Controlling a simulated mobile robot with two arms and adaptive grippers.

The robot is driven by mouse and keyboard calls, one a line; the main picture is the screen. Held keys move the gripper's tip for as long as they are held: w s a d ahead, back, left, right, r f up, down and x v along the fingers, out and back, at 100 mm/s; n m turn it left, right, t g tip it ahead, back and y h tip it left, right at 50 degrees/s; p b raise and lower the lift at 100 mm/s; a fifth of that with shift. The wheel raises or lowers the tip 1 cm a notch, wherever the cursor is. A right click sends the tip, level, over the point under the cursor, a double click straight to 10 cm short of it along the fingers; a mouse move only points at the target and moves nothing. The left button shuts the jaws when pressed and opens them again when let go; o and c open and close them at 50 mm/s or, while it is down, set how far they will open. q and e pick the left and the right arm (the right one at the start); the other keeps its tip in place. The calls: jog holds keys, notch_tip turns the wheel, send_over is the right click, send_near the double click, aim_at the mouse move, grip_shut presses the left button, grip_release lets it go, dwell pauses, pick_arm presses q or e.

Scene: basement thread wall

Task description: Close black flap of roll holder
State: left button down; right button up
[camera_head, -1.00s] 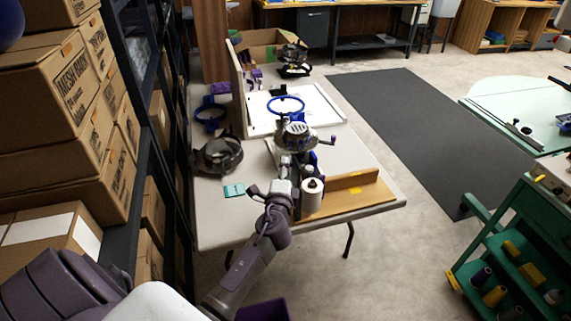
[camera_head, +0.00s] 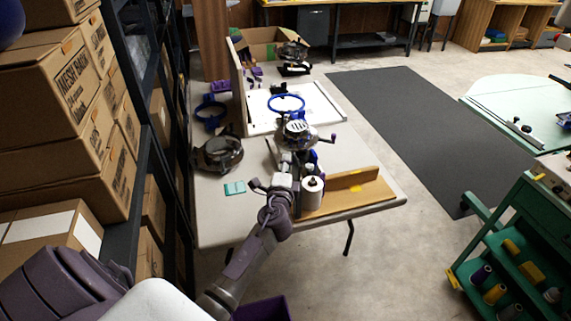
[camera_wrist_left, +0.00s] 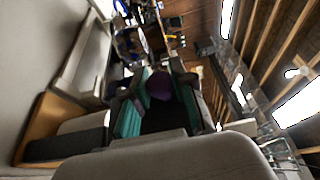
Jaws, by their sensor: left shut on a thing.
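A white roll (camera_head: 312,193) with a dark spot on top stands upright near the table's front edge. In the left wrist view, teal finger pads of the gripper (camera_wrist_left: 163,108) flank a dark thing (camera_wrist_left: 165,122) with a purple rounded part (camera_wrist_left: 160,86) beyond. I cannot tell if this is the black flap. A pale roll (camera_wrist_left: 83,122) and a black part (camera_wrist_left: 65,146) show at left there. My right gripper is out of view.
A grey machine (camera_head: 297,134) with a purple handle stands behind my gripper.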

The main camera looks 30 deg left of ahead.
aim_at(314, 178)
pick_arm(q)
jog(key=shift+w+d+r+p, duration=0.1)
jog(key=shift+r+p, duration=0.05)
jog(key=shift+p, duration=0.45)
jog(key=w+d+m+g+p, duration=0.1)
jog(key=m+p, duration=0.1)
jog(key=p, duration=0.1)
jog(key=w+d+m+g+p, duration=0.1)
jog(key=w+m+p, duration=0.1)
jog(key=m+p, duration=0.1)
jog(key=w+d+m+g+p, duration=0.1)
jog(key=d+m+g+p, duration=0.1)
jog(key=m+p, duration=0.1)
jog(key=shift+w+f+p, duration=0.3)
jog(key=shift+p, duration=0.45)
jog(key=f+m, duration=0.1)
jog(key=w+d+m+g+y, duration=0.1)
jog(key=f+m+g, duration=0.1)
jog(key=shift+w+d+f+m+y+b, duration=0.2)
jog(key=shift+w+f+m+y+b, duration=0.1)
jog(key=shift+w+b, duration=0.1)
jog(key=shift+w+d+f+m+g+y+b, duration=0.15)
jog(key=shift+d+f+m+g+y+b, duration=0.15)
jog(key=shift+f+m+g+b, duration=0.4)
jog(key=shift+a, duration=0.1)
